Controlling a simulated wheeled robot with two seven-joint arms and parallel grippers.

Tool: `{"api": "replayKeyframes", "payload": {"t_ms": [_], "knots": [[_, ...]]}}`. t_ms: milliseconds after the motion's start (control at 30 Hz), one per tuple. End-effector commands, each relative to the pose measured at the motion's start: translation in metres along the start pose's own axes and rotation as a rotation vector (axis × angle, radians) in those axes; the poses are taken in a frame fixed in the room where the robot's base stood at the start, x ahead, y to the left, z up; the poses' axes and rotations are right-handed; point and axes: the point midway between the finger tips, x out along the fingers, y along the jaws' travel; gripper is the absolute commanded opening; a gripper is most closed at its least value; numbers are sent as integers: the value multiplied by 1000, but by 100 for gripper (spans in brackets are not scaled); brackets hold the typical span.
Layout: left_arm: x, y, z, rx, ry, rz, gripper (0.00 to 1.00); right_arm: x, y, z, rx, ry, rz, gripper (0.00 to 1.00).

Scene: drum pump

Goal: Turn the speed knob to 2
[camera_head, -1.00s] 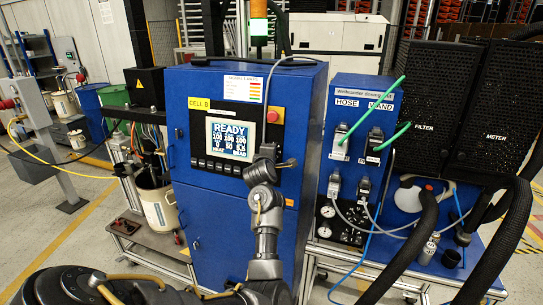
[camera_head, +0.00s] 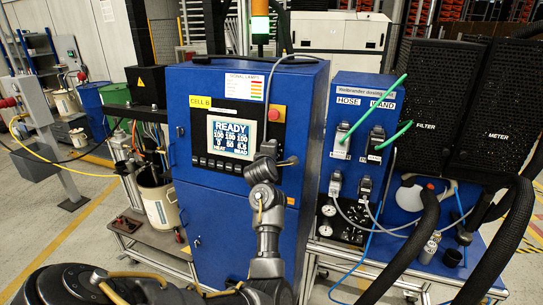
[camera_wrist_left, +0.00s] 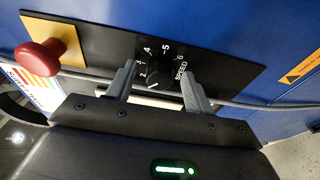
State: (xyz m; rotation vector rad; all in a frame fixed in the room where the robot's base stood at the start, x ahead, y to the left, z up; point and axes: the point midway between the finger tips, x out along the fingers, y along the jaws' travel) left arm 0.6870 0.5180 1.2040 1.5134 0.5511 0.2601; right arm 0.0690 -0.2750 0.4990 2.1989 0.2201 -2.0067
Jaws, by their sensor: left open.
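The speed knob (camera_wrist_left: 157,74) is a dark round knob on a black panel marked SPEED, with a numbered scale around it, in the left wrist view. A short white mark shows at its lower edge, but I cannot tell exactly which number it points to. My left gripper (camera_wrist_left: 157,88) is open, with one grey finger on each side of the knob. I cannot tell whether the fingers touch it. In the head view my left gripper (camera_head: 279,158) is at the right side of the blue cabinet (camera_head: 230,215) front and hides the knob. My right gripper is not in view.
A red emergency button (camera_wrist_left: 42,56) on a yellow plate sits beside the speed panel, near my gripper. The READY display (camera_head: 230,137) is left of the gripper. A hose and wand unit (camera_head: 358,115) stands to the right, with thick black hoses (camera_head: 500,245) in front.

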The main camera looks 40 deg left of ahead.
Motion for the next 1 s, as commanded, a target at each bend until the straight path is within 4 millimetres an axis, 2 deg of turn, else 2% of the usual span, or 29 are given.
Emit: {"api": "replayKeyframes", "payload": {"t_ms": [167,300,500,600,733,1000], "knots": [[-22,-2,1,-2,0,3,52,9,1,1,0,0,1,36],[-51,-2,1,-4,0,3,52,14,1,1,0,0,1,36],[-86,0,1,-3,-1,2,52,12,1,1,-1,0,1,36],[-97,0,1,-2,-1,0,52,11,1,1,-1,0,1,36],[-104,-1,0,-1,0,-1,52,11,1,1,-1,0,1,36],[-106,-1,0,-1,-1,-1,52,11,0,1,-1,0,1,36]]}}
